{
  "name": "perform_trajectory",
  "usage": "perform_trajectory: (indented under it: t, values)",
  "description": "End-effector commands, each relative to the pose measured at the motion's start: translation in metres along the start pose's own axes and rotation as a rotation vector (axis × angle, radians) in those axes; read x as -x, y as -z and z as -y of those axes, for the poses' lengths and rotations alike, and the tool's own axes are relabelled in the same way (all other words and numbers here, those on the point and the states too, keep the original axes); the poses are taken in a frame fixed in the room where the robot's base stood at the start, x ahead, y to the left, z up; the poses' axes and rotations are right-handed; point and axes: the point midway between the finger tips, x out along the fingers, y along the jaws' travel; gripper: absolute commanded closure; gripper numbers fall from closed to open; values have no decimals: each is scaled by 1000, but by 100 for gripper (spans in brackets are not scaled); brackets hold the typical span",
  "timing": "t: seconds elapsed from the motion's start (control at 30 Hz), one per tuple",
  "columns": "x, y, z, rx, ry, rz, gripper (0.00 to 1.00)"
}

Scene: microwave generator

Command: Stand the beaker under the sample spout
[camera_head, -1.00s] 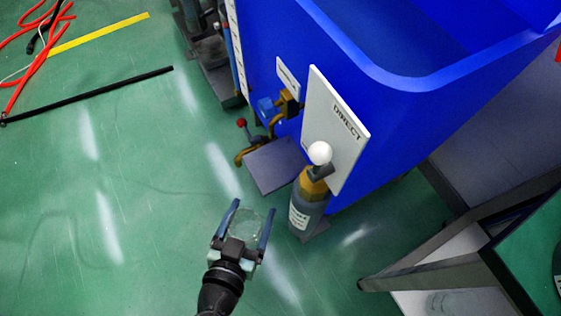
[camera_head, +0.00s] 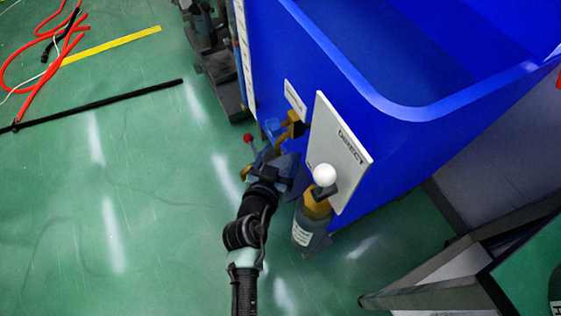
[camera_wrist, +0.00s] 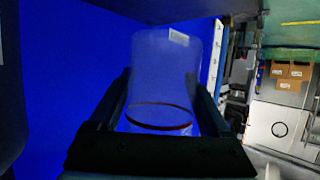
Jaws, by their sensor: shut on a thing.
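A clear glass beaker (camera_wrist: 165,70) with a small pale label shows in the wrist view against the blue wall, between the two dark fingers of my gripper (camera_wrist: 165,100). My gripper is shut on it. In the head view my gripper (camera_head: 273,168) is over the grey plate (camera_head: 292,165) beside the blue tank, and the beaker is hidden by the wrist. Brass fittings (camera_head: 285,142) stick out from the tank just beyond it, beside a red-knobbed lever (camera_head: 248,138). I cannot tell the spout's outlet from the fittings, nor whether the beaker touches the plate.
The blue tank (camera_head: 400,150) rises behind. A dark frame (camera_head: 430,285) stands at lower right.

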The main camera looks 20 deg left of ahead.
Motion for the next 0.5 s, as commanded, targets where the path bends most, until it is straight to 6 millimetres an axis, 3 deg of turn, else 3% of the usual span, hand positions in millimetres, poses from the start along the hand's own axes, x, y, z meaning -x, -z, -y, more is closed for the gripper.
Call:
perform_trajectory:
  t: [0.23,0.5]
  values:
    - [-13,-31,0,0,1,1,89]
    - [-13,-32,0,0,0,-1,89]
